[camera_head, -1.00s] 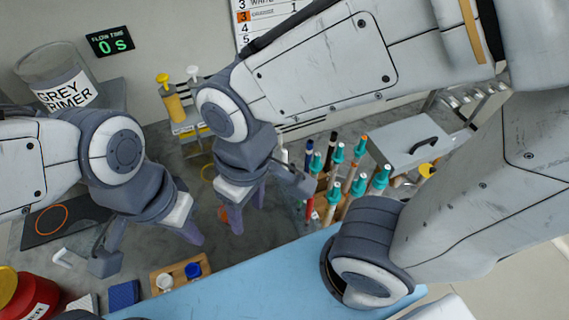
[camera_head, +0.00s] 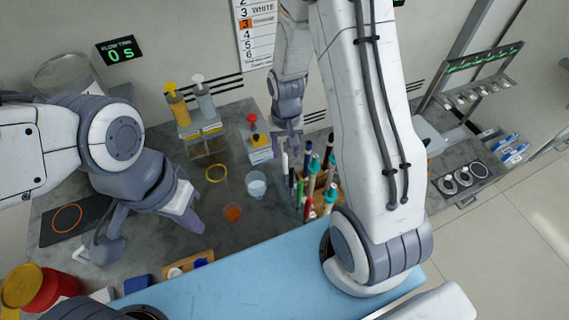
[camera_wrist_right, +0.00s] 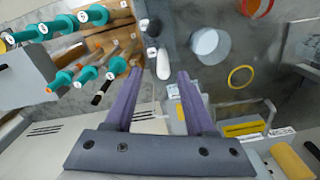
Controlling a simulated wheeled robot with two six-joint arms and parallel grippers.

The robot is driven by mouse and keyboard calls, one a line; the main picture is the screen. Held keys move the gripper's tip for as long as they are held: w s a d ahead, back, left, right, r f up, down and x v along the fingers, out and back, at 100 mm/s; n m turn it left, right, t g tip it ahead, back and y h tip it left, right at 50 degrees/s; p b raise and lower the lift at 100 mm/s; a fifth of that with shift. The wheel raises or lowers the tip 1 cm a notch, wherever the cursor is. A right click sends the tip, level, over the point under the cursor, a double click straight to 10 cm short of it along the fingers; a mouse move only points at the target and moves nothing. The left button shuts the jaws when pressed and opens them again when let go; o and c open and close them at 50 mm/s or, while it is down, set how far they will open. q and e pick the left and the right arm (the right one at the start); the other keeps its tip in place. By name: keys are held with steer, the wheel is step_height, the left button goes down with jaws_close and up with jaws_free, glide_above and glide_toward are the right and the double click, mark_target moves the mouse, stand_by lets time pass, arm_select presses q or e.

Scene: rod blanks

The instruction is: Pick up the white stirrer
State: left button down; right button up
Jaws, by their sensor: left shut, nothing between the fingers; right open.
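A slim white-ended stirrer (camera_wrist_right: 163,66) shows between the two finger lines of my right gripper (camera_wrist_right: 161,76) in the right wrist view. The fingers are apart and do not touch it. In the head view my right gripper (camera_head: 288,147) hangs at the back left of the wooden stirrer rack (camera_head: 318,188), above a pale rod (camera_head: 285,165). The rest of that rod is partly hidden. My left gripper (camera_head: 188,221) is shut and empty over the left part of the bench.
Several teal-collared stirrers (camera_wrist_right: 92,14) stand close beside the right gripper. A clear cup (camera_head: 256,185) and an orange cup (camera_head: 232,212) stand left of the rack. Pump bottles (camera_head: 204,100) stand behind. A blue mat (camera_head: 260,270) covers the front.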

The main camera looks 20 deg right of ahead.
mark_target(285, 174)
steer(key=shift+f, duration=0.7)
steer(key=f, duration=0.1)
steer(key=f+p, duration=0.1)
steer(key=f, duration=0.1)
steer(key=f+p, duration=0.1)
steer(key=shift+s+a+f, duration=0.2)
steer(key=shift+s+a, duration=0.05)
steer(key=shift+f, duration=0.4)
jaws_close()
